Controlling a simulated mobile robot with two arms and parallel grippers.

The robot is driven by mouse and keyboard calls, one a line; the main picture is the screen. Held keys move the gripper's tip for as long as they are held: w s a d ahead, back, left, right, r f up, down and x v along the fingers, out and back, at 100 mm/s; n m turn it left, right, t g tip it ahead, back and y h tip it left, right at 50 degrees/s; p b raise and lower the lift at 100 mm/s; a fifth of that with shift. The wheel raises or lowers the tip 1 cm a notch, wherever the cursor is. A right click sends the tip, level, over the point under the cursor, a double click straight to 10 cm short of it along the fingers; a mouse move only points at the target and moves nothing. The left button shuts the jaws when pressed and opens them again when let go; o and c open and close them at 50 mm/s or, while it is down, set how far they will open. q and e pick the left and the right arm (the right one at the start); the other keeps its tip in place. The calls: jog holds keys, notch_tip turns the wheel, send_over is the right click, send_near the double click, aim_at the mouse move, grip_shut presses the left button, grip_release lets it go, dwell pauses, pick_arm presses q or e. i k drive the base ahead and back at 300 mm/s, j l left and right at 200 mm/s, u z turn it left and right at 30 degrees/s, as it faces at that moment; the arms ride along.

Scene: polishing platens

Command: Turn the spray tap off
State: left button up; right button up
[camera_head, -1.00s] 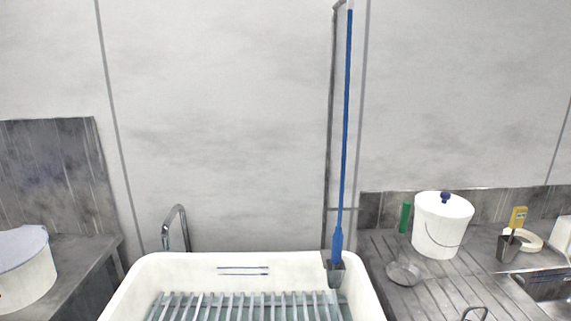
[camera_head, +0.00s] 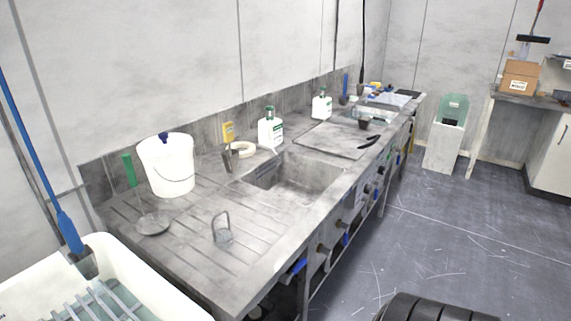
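A long blue hose or pole (camera_head: 35,150) runs down the wall at the left, with a blue grip (camera_head: 70,232) and a grey bell-shaped head (camera_head: 84,263) low over the white basin (camera_head: 150,268). It may be the spray; I cannot tell for sure. Several dark and blue knobs or levers (camera_head: 297,267) sit along the front of the steel bench (camera_head: 235,284). I cannot tell which, if any, works the spray, and no water jet is visible. Neither of my grippers is in view.
The floor (camera_head: 440,235) beside the bench is largely clear.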

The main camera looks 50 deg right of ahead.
aim_at(296, 270)
jog(key=z, duration=1.65)
